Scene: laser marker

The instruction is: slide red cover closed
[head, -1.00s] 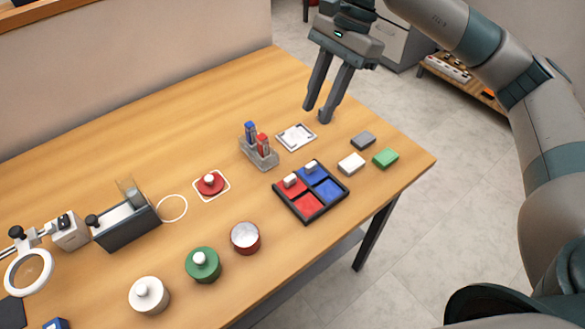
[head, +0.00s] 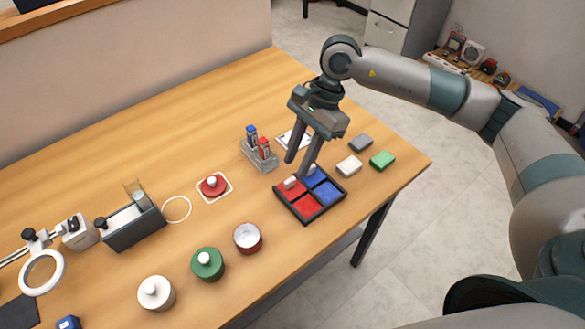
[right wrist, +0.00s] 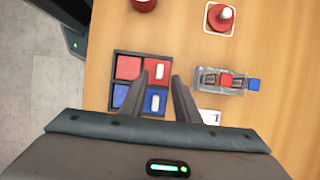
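The red cover (head: 290,188) is a flat red panel with a white handle, in the far left compartment of a black-framed tray (head: 308,221). A plain red panel (head: 305,205) lies nearer. I see no contact with the cover. Its fingers also show in the right wrist view (right wrist: 171,82). My left gripper is not in view.
A clear holder with blue and red pieces (head: 258,156) stands left of my gripper. White (head: 349,166), grey (head: 361,142) and green (head: 382,159) blocks lie right. A red-sided round pot (head: 248,238) stands nearer.

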